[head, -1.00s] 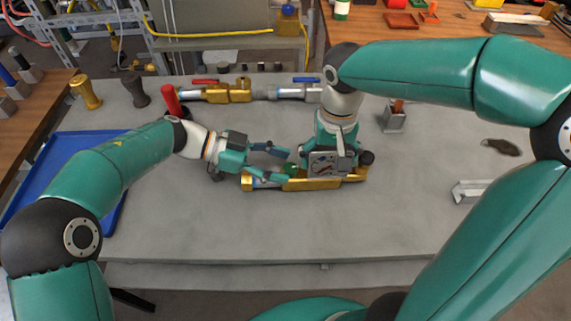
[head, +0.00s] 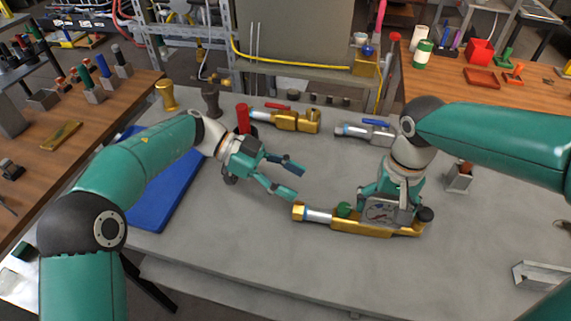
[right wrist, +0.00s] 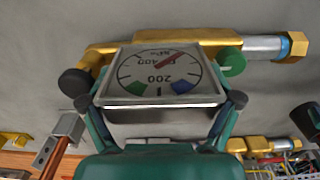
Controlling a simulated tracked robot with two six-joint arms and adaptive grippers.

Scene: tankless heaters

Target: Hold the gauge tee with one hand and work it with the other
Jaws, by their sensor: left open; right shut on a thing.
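The gauge tee (head: 352,227) is a brass bar lying on the grey table, with a square gauge, a green knob (head: 344,209), a black knob (head: 425,215) and a silver-blue section at its left end. My right gripper (head: 386,205) is shut on the gauge housing from above. In the right wrist view its fingers grip both sides of the gauge (right wrist: 160,76), whose dial appears upside down with a red needle. The green knob also shows there (right wrist: 232,63). My left gripper (head: 296,180) is open and empty, up and left of the green knob, apart from the tee.
Behind are a brass valve with a red lever (head: 292,120) and a fitting with a blue lever (head: 366,131). A blue tray (head: 165,195) lies left, partly under my left arm. A metal block (head: 458,178) and a bracket (head: 541,274) are right. The front table is clear.

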